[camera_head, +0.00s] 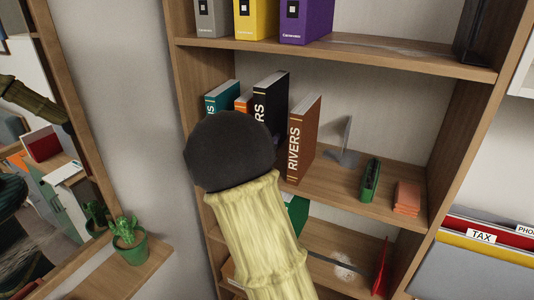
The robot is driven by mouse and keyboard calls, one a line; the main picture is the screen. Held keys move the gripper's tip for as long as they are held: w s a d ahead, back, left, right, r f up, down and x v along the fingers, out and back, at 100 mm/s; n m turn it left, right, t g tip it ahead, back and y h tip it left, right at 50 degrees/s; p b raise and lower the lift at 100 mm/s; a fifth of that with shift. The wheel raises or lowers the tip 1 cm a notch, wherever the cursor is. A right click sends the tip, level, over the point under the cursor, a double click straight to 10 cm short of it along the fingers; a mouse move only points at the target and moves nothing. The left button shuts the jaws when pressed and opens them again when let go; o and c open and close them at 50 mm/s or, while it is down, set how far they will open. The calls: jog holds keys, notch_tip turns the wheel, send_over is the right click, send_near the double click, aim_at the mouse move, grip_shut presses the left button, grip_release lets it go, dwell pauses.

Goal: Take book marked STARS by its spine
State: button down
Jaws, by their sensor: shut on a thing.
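A black book (271,95) stands upright on the middle shelf. Only the letters "RS" show at the top of its spine, and the rest is hidden behind my arm. I cannot read the full title. My arm, with a yellow sleeve and a dark rounded end, covers the lower part of the book row. My gripper's fingers are not visible, so I cannot see what they touch.
A brown book marked RIVERS (304,140) stands right of the black one. A teal book (222,97) and an orange book (243,103) stand left. A metal bookend (345,150), a green item (370,180) and orange blocks (406,198) are further right. Binders (255,20) stand above.

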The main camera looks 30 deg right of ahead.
jog(key=shift+r, duration=0.85)
jog(key=b+v, duration=0.5)
jog(key=v, duration=1.4)
jog(key=shift+a, duration=0.45)
